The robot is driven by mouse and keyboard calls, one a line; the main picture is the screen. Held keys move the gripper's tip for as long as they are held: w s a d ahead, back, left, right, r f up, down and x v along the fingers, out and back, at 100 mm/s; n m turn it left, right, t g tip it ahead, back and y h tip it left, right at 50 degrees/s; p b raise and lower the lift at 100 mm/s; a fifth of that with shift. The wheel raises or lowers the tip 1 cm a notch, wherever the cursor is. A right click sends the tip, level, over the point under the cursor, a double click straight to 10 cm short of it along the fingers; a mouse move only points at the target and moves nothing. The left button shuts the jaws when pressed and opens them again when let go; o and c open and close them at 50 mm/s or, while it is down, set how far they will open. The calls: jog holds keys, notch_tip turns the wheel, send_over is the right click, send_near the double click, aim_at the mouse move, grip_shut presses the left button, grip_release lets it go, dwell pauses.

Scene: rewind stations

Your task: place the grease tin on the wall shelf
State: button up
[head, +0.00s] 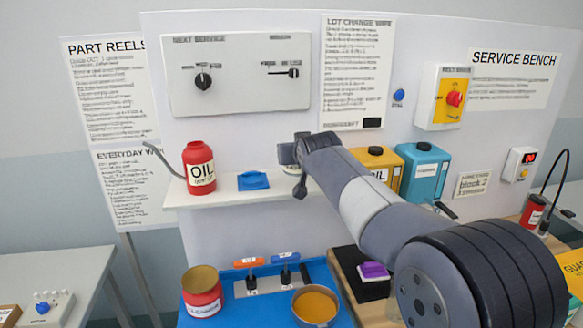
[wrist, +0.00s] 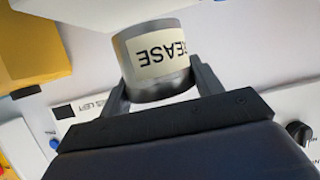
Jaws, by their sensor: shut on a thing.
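A grey metal grease tin (wrist: 158,62) is between the two fingers of my gripper (wrist: 160,84) in the wrist view. In the head view my arm reaches over the wall shelf (head: 228,198). I cannot tell whether the tin touches the shelf; my arm hides part of that spot.
A red oil can (head: 199,168) and a blue item (head: 253,181) stand left on the shelf. Yellow (head: 377,160) and blue (head: 423,172) canisters stand right. Below are a blue tray (head: 228,278), a red tin (head: 202,295) and a bowl (head: 315,306).

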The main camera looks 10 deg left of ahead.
aim_at(296, 167)
jog(key=shift+f, duration=1.9)
jog(key=shift+f, duration=0.2)
jog(key=o, duration=1.1)
